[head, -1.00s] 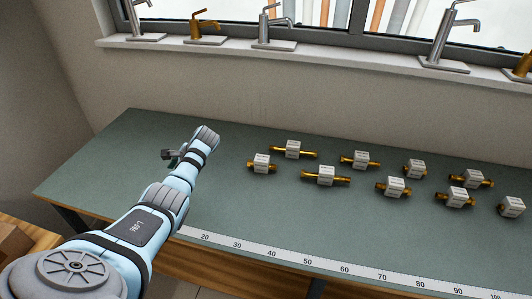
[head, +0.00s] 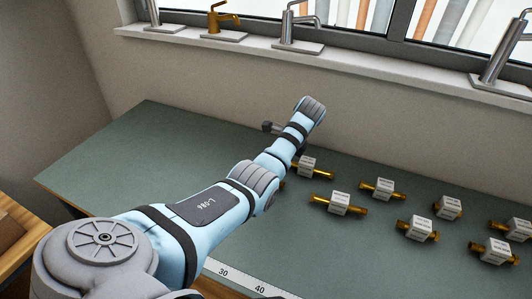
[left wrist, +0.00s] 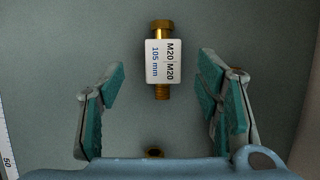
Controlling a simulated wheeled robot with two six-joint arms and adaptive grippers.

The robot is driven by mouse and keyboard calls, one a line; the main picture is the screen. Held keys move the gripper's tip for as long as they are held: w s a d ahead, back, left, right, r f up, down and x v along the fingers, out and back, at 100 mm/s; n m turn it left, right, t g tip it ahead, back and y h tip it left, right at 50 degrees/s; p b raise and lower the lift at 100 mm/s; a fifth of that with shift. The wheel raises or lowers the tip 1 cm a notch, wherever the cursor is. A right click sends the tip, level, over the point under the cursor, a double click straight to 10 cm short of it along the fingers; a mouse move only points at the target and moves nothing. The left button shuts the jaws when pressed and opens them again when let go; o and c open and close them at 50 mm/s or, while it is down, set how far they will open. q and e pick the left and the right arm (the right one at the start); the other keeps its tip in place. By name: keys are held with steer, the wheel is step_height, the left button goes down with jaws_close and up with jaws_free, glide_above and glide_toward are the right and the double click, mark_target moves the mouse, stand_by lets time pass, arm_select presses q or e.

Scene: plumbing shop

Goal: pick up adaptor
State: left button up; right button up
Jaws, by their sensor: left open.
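Several brass adaptors with white label blocks lie on the green-grey table, among them one near my left arm (head: 307,166) and one in front of it (head: 339,203). In the left wrist view, an adaptor labelled M20 M20, 105 mm (left wrist: 162,62) lies beyond and between the fingers, its brass ends pointing up and down the picture. My left gripper (left wrist: 162,82) is open and empty, with teal pads on both sides of that adaptor; contact cannot be told. In the head view my left arm hides most of the gripper and part of the adaptor row.
More adaptors lie to the right, such as one by the far row (head: 383,188) and one in front (head: 417,229). A white ruler strip (head: 240,280) runs along the table's front edge. Taps (head: 222,20) stand on the windowsill (head: 190,42) behind. The table's left part (head: 130,160) is clear.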

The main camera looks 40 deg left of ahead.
arm_select(q)
steer(key=x, duration=0.4)
steer(key=w+x, duration=0.1)
steer(key=x, duration=0.1)
steer(key=shift+d+f, duration=0.1)
steer(key=shift+d, duration=0.15)
steer(key=shift+s+a, duration=0.15)
steer(key=shift+s, duration=0.25)
steer(key=shift+c, duration=1.1)
steer(key=c, duration=1.1)
